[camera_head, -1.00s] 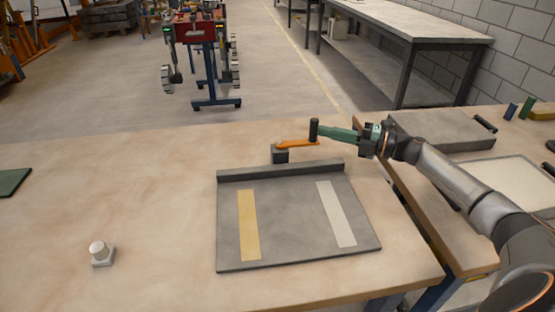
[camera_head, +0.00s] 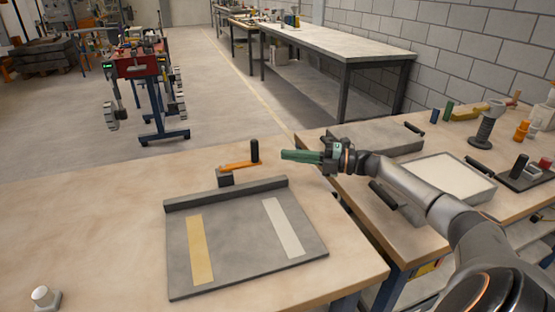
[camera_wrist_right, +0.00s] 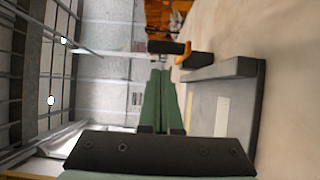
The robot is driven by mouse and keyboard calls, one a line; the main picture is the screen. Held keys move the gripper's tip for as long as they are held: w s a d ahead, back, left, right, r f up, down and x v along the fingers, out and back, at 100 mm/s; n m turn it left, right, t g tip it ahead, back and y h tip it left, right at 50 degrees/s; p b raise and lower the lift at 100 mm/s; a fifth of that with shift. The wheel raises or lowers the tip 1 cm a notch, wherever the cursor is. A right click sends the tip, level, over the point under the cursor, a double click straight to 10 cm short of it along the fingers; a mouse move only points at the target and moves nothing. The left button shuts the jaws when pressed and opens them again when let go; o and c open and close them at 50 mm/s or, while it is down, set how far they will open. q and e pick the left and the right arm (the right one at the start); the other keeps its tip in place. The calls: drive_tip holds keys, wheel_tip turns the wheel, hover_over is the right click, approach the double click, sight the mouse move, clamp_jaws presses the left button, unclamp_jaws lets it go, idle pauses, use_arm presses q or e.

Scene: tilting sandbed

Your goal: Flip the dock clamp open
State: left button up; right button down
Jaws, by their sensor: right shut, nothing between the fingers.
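The dock clamp has an orange lever (camera_head: 237,165) on a dark block (camera_head: 226,179), behind the grey dock plate (camera_head: 243,246). The lever lies nearly flat, pointing right, with an upright black knob (camera_head: 254,151) at its end. My right gripper (camera_head: 283,155) has green fingers, shut and empty. It points left at the knob from the right, with a gap between. In the right wrist view, the fingers (camera_wrist_right: 161,72) show pressed together, with the orange lever (camera_wrist_right: 187,53) and black knob (camera_wrist_right: 163,47) beyond their tips. My left gripper is out of view.
The plate has a raised rear bar (camera_head: 225,194), a yellow strip (camera_head: 200,250) and a white strip (camera_head: 283,228). A white knob on a base (camera_head: 42,296) stands front left. A second bench at right holds a white-topped tray (camera_head: 447,176) and a spool (camera_head: 485,130). Wooden tabletop (camera_head: 120,230) at left is clear.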

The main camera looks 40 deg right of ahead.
drive_tip(key=s+d+b, duration=0.1)
drive_tip(key=s+d, duration=0.1)
drive_tip(key=d, duration=0.3)
drive_tip(key=shift+d, duration=0.3)
drive_tip(key=shift+s, duration=0.1)
